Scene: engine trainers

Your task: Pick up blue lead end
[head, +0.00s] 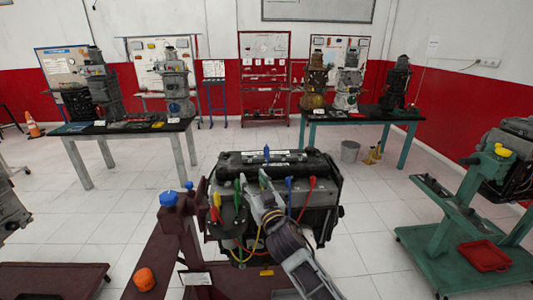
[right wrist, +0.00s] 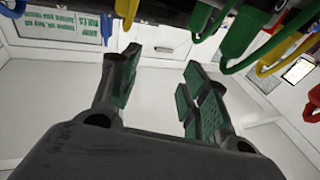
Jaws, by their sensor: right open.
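A blue lead end (head: 289,183) stands on the front edge of the engine's top, with its cable hanging down the front. My right gripper (head: 262,189) is just left of it in the head view, in front of the engine by a green lead end (head: 264,178). In the right wrist view the right gripper (right wrist: 160,68) is open, with nothing between its fingers. A blue piece (right wrist: 13,8) shows at that view's top left corner; I cannot tell whether it is the same lead. My left gripper is out of view.
A red lead end (head: 312,183) stands right of the blue one. The engine (head: 320,205) sits on a dark red stand (head: 158,245) with a blue cap (head: 168,198).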

